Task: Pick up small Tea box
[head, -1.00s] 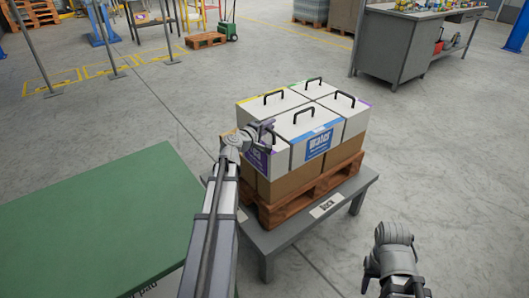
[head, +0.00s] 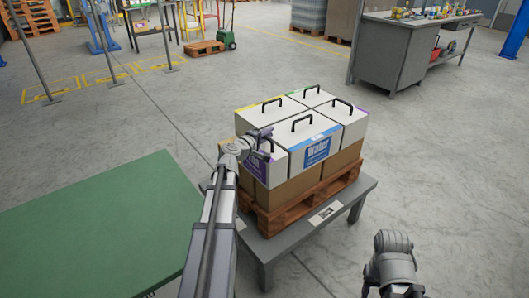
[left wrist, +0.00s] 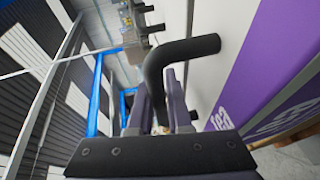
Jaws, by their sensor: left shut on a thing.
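The small Tea box (head: 280,164) is a white carton with a purple label at the front left corner of the stack in the head view. Its purple side (left wrist: 275,70) shows in the left wrist view with part of the word "Tea". My left gripper (head: 264,136) is at the top of this box, shut on its black handle (left wrist: 182,46). The box appears to sit level with its neighbours, on the brown cartons below. Only part of my right arm shows at the lower right; its fingers do not show.
A Water box (head: 318,150) with a blue label stands right beside the Tea box, with more handled boxes behind. Brown cartons (head: 275,197) lie beneath, on a wooden pallet (head: 300,204) on a grey table (head: 357,188). A green surface (head: 110,225) with clear room is at left.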

